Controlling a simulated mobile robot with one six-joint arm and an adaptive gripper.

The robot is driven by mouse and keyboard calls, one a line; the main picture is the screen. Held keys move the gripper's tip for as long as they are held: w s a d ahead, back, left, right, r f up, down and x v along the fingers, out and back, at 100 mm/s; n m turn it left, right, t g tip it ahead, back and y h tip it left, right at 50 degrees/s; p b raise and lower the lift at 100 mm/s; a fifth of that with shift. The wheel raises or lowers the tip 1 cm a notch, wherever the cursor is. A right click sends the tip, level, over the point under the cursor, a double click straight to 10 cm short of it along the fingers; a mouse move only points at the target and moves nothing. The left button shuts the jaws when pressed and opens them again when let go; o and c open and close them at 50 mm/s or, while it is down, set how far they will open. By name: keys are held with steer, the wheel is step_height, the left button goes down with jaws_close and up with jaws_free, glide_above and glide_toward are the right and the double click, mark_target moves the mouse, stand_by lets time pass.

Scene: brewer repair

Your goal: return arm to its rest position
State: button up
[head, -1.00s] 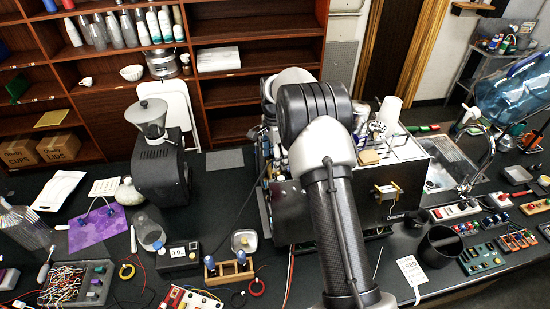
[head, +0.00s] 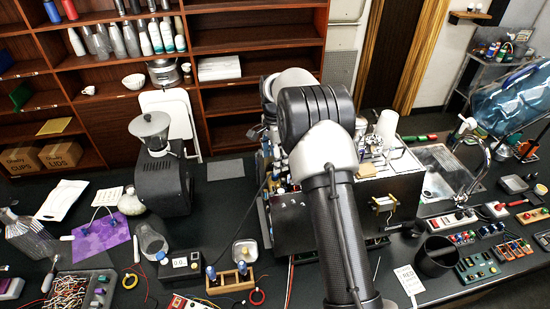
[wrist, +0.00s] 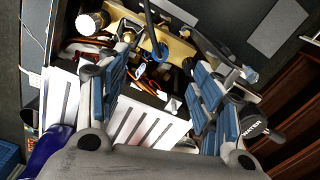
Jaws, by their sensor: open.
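My gripper (wrist: 155,95) shows in the wrist view with its two blue-padded fingers spread wide apart and nothing between them. It hangs over the opened brewer, whose brass-coloured plate (wrist: 165,38), wires and white ribbed part (wrist: 140,125) lie beyond the fingers. In the head view my arm reaches up over the front of the brewer (head: 295,225), and its large dark joint hides much of the brewer's inside. My gripper is hidden behind the arm in that view.
A grinder (head: 162,180) stands left of the brewer. A black cup (head: 437,256), a sink (head: 445,172) and switch boards (head: 482,265) lie to the right. A small wooden rack (head: 230,280) and a wire-filled tray (head: 70,290) are in front.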

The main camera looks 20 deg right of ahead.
steer(key=shift+a+r+b, duration=0.15)
steer(key=shift+r+b, duration=0.05)
steer(key=shift+b, duration=0.15)
steer(key=s+a+r+n+t+b, duration=0.15)
steer(key=s+a+n+b, duration=0.3)
steer(key=s+b, duration=0.45)
steer(key=s+a+r+n+t+b, duration=0.1)
steer(key=s+a+r+n+b, duration=0.3)
steer(key=s+b, duration=0.45)
steer(key=s+a+f+n+t+b, duration=0.1)
steer(key=s+a+f+n+b, duration=0.1)
steer(key=s+f+n+b, duration=0.2)
steer(key=s+a+f+n+t+b, duration=0.1)
steer(key=s+f+n+b, duration=0.3)
steer(key=s+f, duration=0.7)
steer(key=s+b, duration=0.2)
steer(key=s, duration=0.4)
steer(key=shift+a+n, duration=0.35)
steer(key=shift+a, duration=0.05)
